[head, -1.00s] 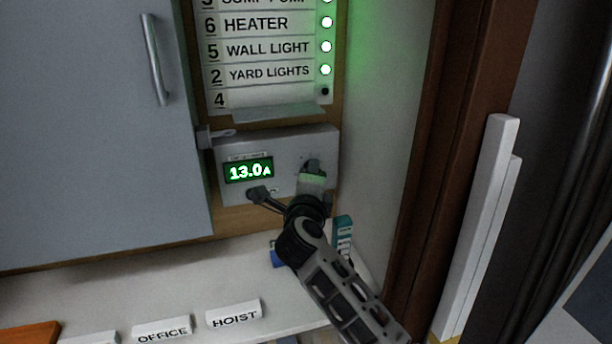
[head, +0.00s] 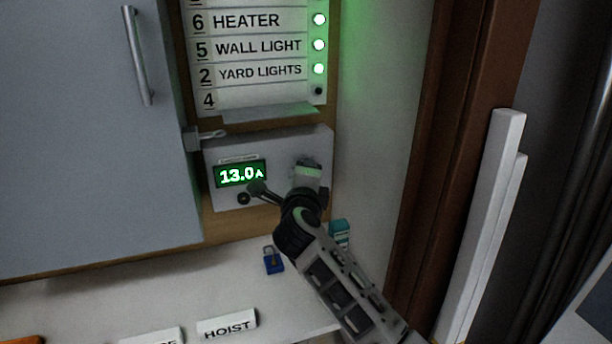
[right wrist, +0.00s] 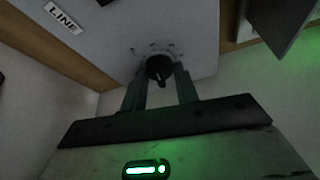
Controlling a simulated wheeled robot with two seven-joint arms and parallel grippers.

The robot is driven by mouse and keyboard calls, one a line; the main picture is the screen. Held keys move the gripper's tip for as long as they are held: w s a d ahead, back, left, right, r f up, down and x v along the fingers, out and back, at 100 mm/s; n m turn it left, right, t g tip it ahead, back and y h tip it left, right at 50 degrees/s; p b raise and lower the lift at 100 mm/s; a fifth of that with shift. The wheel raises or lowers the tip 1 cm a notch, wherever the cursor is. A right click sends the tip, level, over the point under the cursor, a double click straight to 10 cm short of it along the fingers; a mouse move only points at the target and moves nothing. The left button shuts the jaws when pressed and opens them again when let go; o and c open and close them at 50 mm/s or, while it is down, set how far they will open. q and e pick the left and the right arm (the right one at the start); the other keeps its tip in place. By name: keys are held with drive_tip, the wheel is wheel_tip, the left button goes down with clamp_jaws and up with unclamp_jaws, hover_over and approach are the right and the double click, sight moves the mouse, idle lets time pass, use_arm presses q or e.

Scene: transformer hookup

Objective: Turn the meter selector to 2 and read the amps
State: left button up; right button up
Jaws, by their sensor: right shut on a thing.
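The grey meter box (head: 222,194) hangs under the circuit list, and its green display (head: 240,173) reads 13.0 A. In the right wrist view the black selector knob (right wrist: 158,68) sits on the meter's face, with small marks around it too faint to read. My right gripper (right wrist: 160,80) has its two fingers on either side of the knob, shut on it. My left gripper is not in view.
The circuit list (head: 255,72) above shows 2 as YARD LIGHTS, with several lit green lamps. A grey cabinet door (head: 90,140) stands at left. A blue padlock (head: 273,262) and a HOIST label (head: 227,326) lie on the white shelf (head: 215,285). A brown frame (head: 425,180) is at right.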

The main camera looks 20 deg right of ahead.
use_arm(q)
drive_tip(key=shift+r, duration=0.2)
use_arm(e)
drive_tip(key=shift+r, duration=0.15)
use_arm(q)
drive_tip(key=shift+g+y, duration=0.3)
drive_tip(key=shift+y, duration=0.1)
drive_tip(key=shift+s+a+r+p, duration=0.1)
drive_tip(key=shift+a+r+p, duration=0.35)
drive_tip(key=shift+p, duration=1.15)
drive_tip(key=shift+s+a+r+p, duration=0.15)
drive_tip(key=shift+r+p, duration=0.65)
drive_tip(key=shift+p, duration=0.8)
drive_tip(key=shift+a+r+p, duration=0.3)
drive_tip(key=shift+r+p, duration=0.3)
drive_tip(key=shift+p, duration=1)
use_arm(e)
drive_tip(key=shift+d+r+m+g+y, duration=0.1)
drive_tip(key=shift+m+g+y, duration=0.5)
drive_tip(key=shift+m, duration=0.9)
drive_tip(key=shift+m+g+y, duration=0.4)
drive_tip(key=shift+m+y, duration=0.3)
drive_tip(key=shift+m, duration=0.8)
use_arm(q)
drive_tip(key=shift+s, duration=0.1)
use_arm(e)
drive_tip(key=o, duration=1)
drive_tip(key=shift+c, duration=0.2)
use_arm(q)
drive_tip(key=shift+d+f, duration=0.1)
